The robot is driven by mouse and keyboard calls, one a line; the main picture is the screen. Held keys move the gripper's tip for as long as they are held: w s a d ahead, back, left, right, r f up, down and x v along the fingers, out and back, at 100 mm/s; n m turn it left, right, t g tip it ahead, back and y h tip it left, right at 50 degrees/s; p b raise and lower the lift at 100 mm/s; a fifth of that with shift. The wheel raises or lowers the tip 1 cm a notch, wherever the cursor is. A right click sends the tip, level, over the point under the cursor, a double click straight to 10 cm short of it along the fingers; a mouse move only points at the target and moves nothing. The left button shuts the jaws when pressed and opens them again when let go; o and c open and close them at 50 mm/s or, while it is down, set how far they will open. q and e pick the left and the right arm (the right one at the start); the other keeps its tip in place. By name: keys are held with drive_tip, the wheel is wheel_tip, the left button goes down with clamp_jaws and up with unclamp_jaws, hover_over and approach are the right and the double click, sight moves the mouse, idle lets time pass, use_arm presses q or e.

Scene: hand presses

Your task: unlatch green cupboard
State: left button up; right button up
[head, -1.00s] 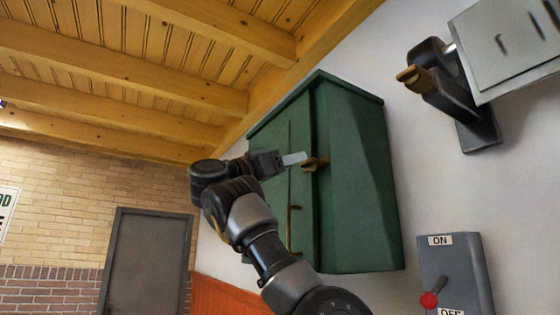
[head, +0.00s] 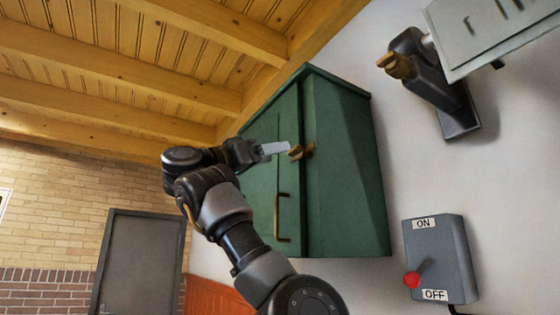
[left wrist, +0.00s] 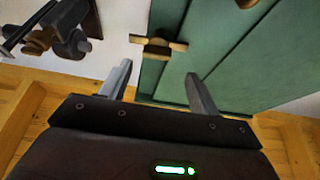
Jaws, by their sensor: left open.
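The green cupboard (head: 345,165) hangs on the white wall, its door closed. A brown latch (head: 301,152) sits at the door's edge, and a thin brown pull handle (head: 278,217) is lower on the door. My left gripper (head: 288,147) is open, its fingertips close to the latch. In the left wrist view, the brown latch (left wrist: 157,46) lies just beyond and between the two spread fingers of my left gripper (left wrist: 158,70), with nothing held. I cannot tell whether a finger touches the latch. My right gripper is not in view.
A grey switch box (head: 436,258) with a red-knobbed lever is on the wall at lower right, the knob near OFF. A dark bracket (head: 455,112) with a brown knob and a pale grey box (head: 490,35) are at upper right. A grey door (head: 140,262) stands at far left.

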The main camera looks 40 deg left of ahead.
use_arm(q)
drive_tip(key=b+v, duration=0.5)
drive_tip(key=v, duration=0.2)
drive_tip(key=shift+s+d+b, duration=0.15)
drive_tip(key=shift+d+b, duration=0.1)
drive_tip(key=shift+b, duration=0.05)
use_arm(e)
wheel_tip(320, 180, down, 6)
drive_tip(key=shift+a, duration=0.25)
use_arm(q)
drive_tip(key=shift+d, duration=0.1)
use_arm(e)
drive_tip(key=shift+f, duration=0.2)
use_arm(q)
drive_tip(key=shift+b, duration=0.35)
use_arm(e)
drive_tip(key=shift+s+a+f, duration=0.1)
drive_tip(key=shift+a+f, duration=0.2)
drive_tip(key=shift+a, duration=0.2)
